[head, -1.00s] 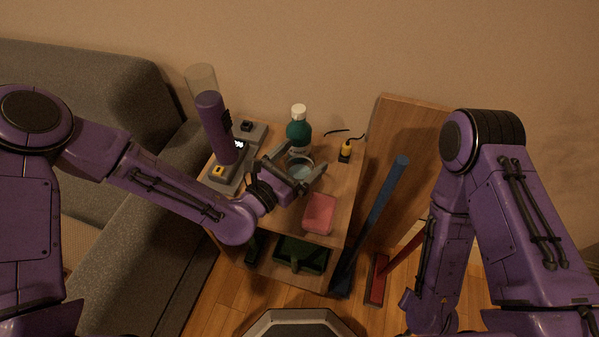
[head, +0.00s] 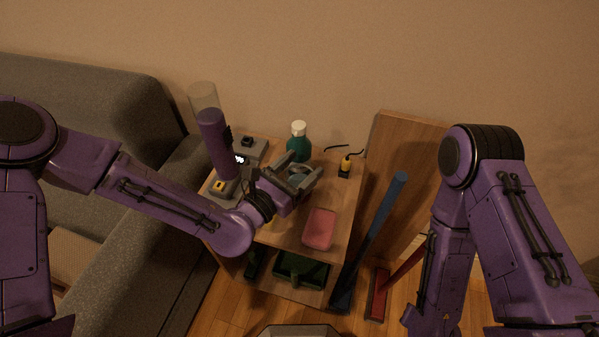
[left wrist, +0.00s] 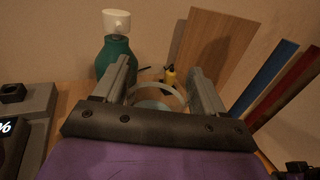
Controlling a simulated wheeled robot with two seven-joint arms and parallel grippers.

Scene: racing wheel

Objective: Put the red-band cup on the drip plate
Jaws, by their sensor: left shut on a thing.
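A round, pale, clear-looking cup (left wrist: 153,105) is between the fingers of my left gripper (left wrist: 160,84) in the left wrist view. Its rim shows, but no red band can be made out. In the head view my left gripper (head: 304,168) is shut on this cup (head: 299,170) over the back part of the wooden stand, and its fingers hide most of it. I cannot tell whether the cup touches the wood. A drip plate cannot be clearly picked out. My right arm is at the right, but its gripper's fingers are not visible.
A grey machine with a purple cylinder (head: 213,142) stands left of the gripper. A pink block (head: 319,228) lies in front. A blue bar (head: 380,215) leans at right.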

